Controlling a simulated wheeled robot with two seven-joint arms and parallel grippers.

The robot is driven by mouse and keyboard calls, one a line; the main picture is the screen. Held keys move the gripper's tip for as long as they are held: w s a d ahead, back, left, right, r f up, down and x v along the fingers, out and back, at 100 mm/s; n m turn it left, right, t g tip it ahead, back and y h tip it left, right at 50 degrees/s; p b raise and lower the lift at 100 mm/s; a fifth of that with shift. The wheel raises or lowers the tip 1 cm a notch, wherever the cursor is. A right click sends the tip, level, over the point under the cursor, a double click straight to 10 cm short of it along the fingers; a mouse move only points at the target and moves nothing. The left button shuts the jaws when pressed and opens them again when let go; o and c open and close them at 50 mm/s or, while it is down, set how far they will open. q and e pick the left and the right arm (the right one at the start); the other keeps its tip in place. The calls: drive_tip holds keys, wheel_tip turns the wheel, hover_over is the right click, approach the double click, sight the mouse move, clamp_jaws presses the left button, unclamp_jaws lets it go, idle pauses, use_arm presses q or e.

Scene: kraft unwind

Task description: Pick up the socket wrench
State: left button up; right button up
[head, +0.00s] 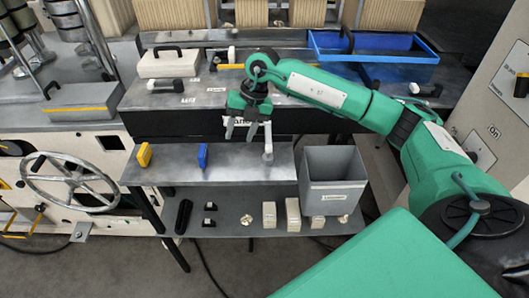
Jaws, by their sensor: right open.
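I cannot tell whether a finger touches the tool. My left gripper is not in view.
A grey bin (333,191) stands to the right. A yellow block (144,155) and a blue block (203,156) are on the upper shelf (175,174). Small boxes (292,214) line the lower shelf. A blue tray (395,57) is at the back right; a handwheel (69,180) is at the left.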

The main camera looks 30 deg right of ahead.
sight(269, 133)
drive_tip(key=d+r+h, duration=0.1)
drive_tip(key=d, duration=0.2)
drive_tip(key=d+r+m+h, duration=0.1)
drive_tip(key=d, duration=0.2)
drive_tip(key=d+r+h, duration=0.1)
drive_tip(key=d+h, duration=0.1)
drive_tip(key=d, duration=0.1)
drive_tip(key=shift+w+m, duration=0.3)
drive_tip(key=shift+d+f, duration=0.1)
drive_tip(key=shift+d, duration=0.2)
wheel_tip(269, 133, down, 8)
drive_tip(key=shift+f+p, duration=0.1)
drive_tip(key=shift+p, duration=1)
drive_tip(key=shift+s+a+f, duration=0.1)
drive_tip(key=shift+f, duration=0.15)
wheel_tip(269, 133, down, 3)
drive_tip(key=shift+a+f+p, duration=0.15)
drive_tip(key=shift+f+p, duration=0.05)
drive_tip(key=shift+p, duration=1)
drive_tip(key=shift+f, duration=0.65)
clamp_jaws()
